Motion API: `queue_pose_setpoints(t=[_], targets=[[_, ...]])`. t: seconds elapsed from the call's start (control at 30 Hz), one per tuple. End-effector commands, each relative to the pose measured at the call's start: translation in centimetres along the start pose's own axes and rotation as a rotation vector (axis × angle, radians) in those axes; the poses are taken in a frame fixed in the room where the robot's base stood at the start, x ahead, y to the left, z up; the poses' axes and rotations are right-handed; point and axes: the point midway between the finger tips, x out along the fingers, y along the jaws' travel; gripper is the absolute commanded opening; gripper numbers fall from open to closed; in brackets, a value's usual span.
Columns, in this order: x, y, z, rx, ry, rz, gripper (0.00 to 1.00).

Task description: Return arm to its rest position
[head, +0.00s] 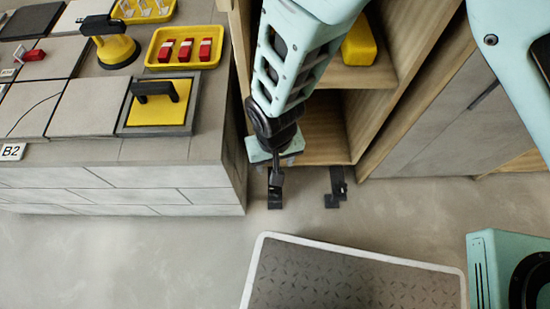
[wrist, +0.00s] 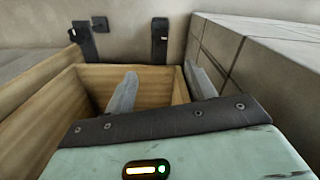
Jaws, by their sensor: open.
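My arm hangs down in front of an open wooden shelf unit (head: 322,130). My gripper (head: 305,200) is at its lower end, to the right of the tiled counter. The mint hand casing fills the bottom of that view. Part of the shelf is hidden behind my arm.
The tiled counter (head: 120,190) at left bears tiles, a yellow float (head: 160,105), a black-and-yellow suction tool (head: 116,50) and a yellow tray (head: 160,61) with red pieces. A yellow object (head: 359,45) sits in the shelf. Grey floor (head: 120,260) is clear at lower left.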

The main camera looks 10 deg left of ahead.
Motion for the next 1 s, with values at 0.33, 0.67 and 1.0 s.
queue_pose_setpoints(t=[0.33, 0.67, 1.0], targets=[[0.0, 0.0, 0.0, 0.0, 0.0, 0.0, 0.55], [-7.2, 1.8, 0.2, 0.006, -0.016, -0.064, 0.55], [-22.1, 8.4, 5.2, -0.067, -0.009, -0.141, 0.55]])
